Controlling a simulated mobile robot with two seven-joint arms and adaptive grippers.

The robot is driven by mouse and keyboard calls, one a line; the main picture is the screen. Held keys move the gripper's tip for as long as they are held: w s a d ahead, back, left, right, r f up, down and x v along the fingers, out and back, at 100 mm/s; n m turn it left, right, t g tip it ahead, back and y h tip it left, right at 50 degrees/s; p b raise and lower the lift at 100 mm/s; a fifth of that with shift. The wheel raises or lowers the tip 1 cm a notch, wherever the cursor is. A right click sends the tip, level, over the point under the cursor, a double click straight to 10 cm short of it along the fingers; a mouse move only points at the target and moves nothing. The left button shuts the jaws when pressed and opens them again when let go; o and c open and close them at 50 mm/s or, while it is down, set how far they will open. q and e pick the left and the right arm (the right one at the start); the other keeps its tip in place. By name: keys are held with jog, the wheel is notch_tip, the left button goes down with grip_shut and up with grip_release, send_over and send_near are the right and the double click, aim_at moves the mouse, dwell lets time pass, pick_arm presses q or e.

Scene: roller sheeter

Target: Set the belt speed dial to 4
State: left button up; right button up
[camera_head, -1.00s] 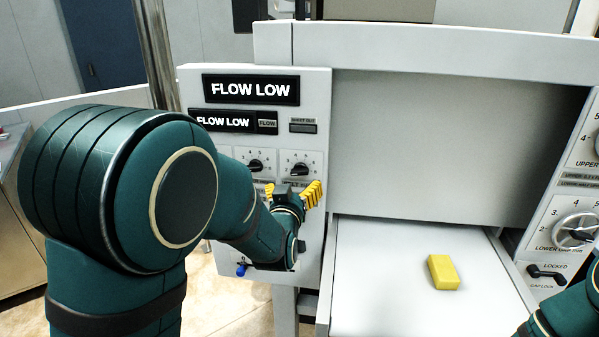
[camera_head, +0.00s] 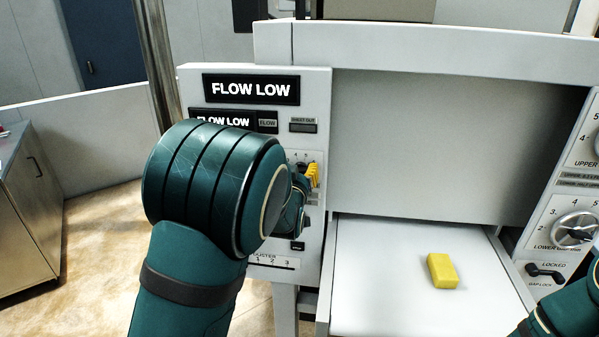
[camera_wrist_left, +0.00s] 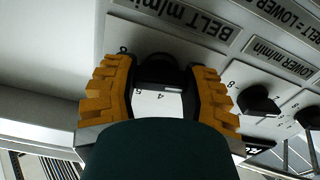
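The belt dial is a black knob (camera_wrist_left: 160,72) on a white scale plate under the inverted label "BELT m/min" in the left wrist view. My right gripper is out of view.
Another black knob (camera_wrist_left: 258,100) stands close beside the gripper. A "FLOW LOW" display (camera_head: 251,90) tops the panel. A yellow block (camera_head: 442,271) lies on the white bed (camera_head: 380,290). The right panel carries a silver dial (camera_head: 573,230) and a gap lock lever (camera_head: 545,273).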

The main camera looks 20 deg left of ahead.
pick_arm(q)
jog(key=c, duration=0.3)
jog(key=shift+c, duration=0.2)
jog(key=m+b, duration=0.1)
jog(key=m, duration=0.1)
jog(key=shift+m, duration=0.4)
jog(key=m, duration=0.3)
jog(key=shift+m+b, duration=0.3)
jog(key=m, duration=0.4)
jog(key=shift+m, duration=2.6)
